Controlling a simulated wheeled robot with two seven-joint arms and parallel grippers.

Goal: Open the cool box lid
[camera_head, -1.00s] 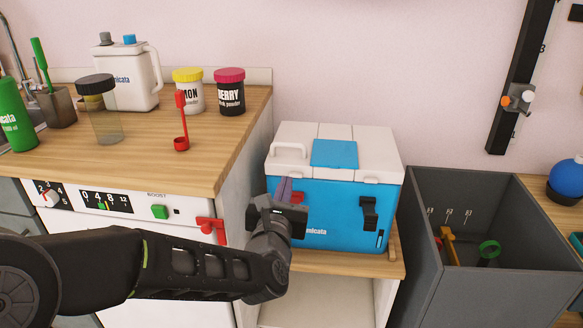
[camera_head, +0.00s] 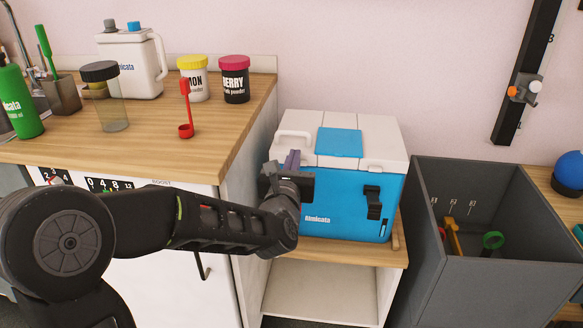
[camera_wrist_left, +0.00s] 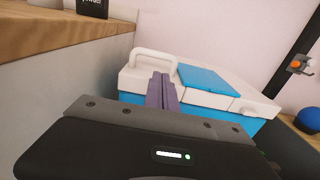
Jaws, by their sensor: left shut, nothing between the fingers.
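The cool box (camera_head: 335,213) is blue with a white lid (camera_head: 372,148), which lies shut on it. A blue panel (camera_head: 339,142) is set in the lid, and a white handle (camera_head: 292,135) is at its left. A black latch (camera_head: 373,203) is on the right of the front. My left gripper (camera_head: 292,158) is at the left front of the box, its fingers closed together and empty, near the lid's edge. In the left wrist view the fingers (camera_wrist_left: 162,88) point at the lid beside the handle (camera_wrist_left: 155,58); contact is unclear. The left part of the front is hidden by my gripper.
The box stands on a low wooden shelf (camera_head: 330,252) beside a wooden counter (camera_head: 150,146) with jars, a jug and a red scoop (camera_head: 186,128). A dark grey bin (camera_head: 480,290) with tools stands to the right. The wall is behind.

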